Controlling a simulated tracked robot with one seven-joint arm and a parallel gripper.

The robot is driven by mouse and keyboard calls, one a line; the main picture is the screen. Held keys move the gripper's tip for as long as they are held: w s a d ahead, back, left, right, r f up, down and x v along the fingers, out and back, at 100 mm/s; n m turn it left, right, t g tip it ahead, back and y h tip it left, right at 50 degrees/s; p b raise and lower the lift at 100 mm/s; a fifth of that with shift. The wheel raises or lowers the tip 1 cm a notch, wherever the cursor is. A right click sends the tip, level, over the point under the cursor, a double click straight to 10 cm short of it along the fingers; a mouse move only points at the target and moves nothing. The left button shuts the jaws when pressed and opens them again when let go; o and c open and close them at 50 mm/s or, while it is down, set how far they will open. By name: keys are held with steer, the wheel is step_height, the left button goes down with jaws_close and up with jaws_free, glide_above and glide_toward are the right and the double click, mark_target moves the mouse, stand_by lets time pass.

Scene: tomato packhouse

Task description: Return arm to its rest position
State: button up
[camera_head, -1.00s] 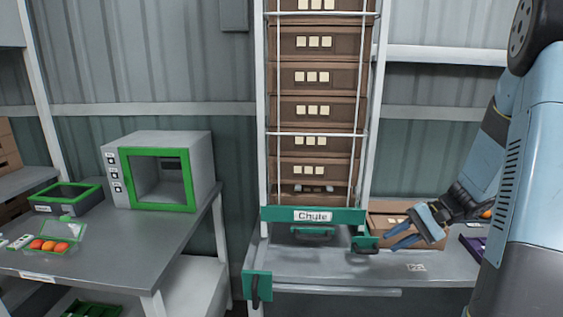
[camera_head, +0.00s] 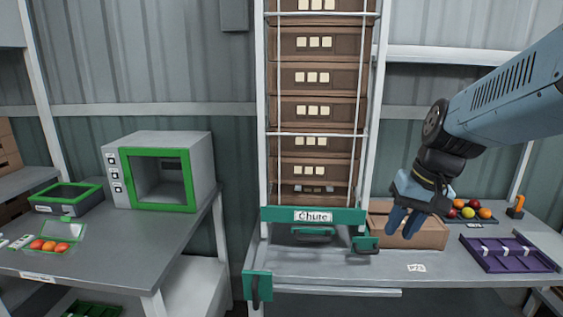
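My gripper (camera_head: 404,226) hangs from my blue arm (camera_head: 508,92) on the right, with its blue fingers pointing down. It appears in front of the brown box (camera_head: 430,236) on the right-hand table. Nothing shows between the fingers, but they overlap from this angle, so I cannot tell how far apart they are. I cannot tell whether the fingertips touch the box.
The chute (camera_head: 268,214) with its stacked brown crates (camera_head: 315,76) stands left of my gripper. A purple tray (camera_head: 541,265) and a dark tray (camera_head: 490,221) of tomatoes lie right. A green-framed machine (camera_head: 124,172) stands on the left table (camera_head: 120,262).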

steer(key=s+r+n+t+h, duration=0.1)
steer(key=s+r+t+h, duration=0.1)
steer(key=s+r, duration=0.3)
steer(key=shift+s+t, duration=0.3)
steer(key=shift+t, duration=0.5)
stand_by(0.7)
